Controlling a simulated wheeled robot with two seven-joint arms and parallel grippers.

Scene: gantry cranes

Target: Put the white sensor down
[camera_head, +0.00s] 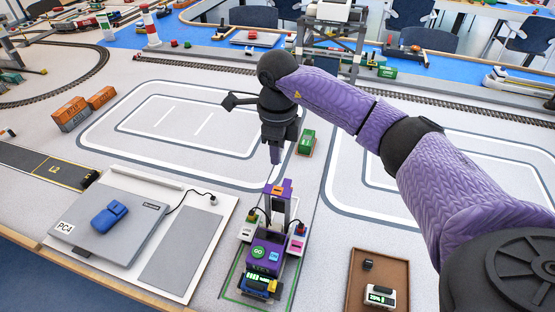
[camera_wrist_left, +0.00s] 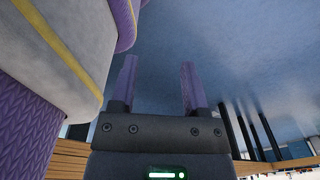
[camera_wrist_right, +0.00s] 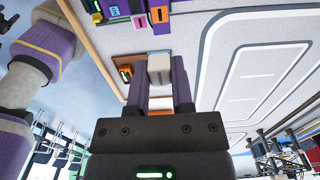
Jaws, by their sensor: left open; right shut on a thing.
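My right gripper (camera_head: 275,155) hangs above the table behind the purple-topped crane model, its fingers pointing down. In the right wrist view the right gripper (camera_wrist_right: 160,88) is shut on the white sensor (camera_wrist_right: 160,68), a small pale block between the purple fingertips. In the head view I cannot make out the sensor, which is hidden by the gripper.
The crane model (camera_head: 266,245) stands in a green-outlined area at the front. A brown tray (camera_head: 365,262) with a small black block and a display meter (camera_head: 380,296) is right of it. A grey laptop-like panel (camera_head: 105,222) lies left. A green container (camera_head: 307,138) sits behind.

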